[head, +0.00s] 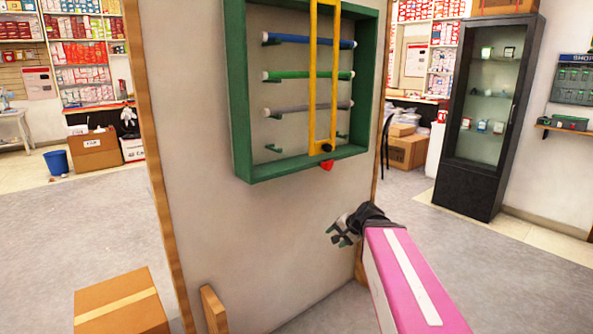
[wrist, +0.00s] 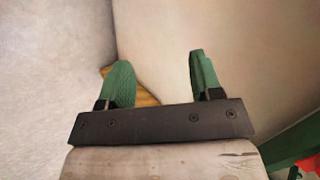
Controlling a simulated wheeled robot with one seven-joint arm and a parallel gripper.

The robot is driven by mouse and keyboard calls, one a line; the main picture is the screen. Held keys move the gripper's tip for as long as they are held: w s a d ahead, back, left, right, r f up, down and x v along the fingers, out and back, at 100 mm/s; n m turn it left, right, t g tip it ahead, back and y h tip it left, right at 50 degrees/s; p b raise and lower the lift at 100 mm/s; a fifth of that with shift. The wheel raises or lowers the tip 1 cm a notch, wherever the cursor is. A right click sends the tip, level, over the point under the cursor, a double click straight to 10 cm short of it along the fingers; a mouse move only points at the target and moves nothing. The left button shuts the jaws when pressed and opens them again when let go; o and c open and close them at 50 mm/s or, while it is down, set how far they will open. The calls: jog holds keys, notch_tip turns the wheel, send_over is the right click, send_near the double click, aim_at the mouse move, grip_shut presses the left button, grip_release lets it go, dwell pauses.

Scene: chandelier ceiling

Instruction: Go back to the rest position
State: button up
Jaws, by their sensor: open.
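My gripper (head: 343,234) is at the end of my pink arm, below and to the right of the green wall frame, in front of the pale panel. In the wrist view its two green fingers (wrist: 158,84) stand apart with nothing between them. The floor and the pale panel show beyond the fingertips. My gripper is apart from the frame and holds nothing.
A green frame (head: 241,110) with blue, green and grey rods and a yellow upright hangs on the panel (head: 205,215). A cardboard box (head: 122,303) sits at the lower left. A dark glass cabinet (head: 490,115) stands at the right. Grey floor (head: 500,270) is clear before it.

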jog(key=s+d+f+n+g+h, duration=0.2)
jog(key=s+f, duration=0.3)
jog(key=f, duration=0.3)
jog(key=s+d+f+n+g+h, duration=0.2)
jog(key=s+f+n+g+h, duration=0.1)
jog(key=f, duration=0.5)
jog(key=s+n+h, duration=0.1)
jog(key=s, duration=0.1)
jog(key=shift+s+g, duration=0.3)
jog(key=shift+s, duration=0.1)
dwell(0.5)
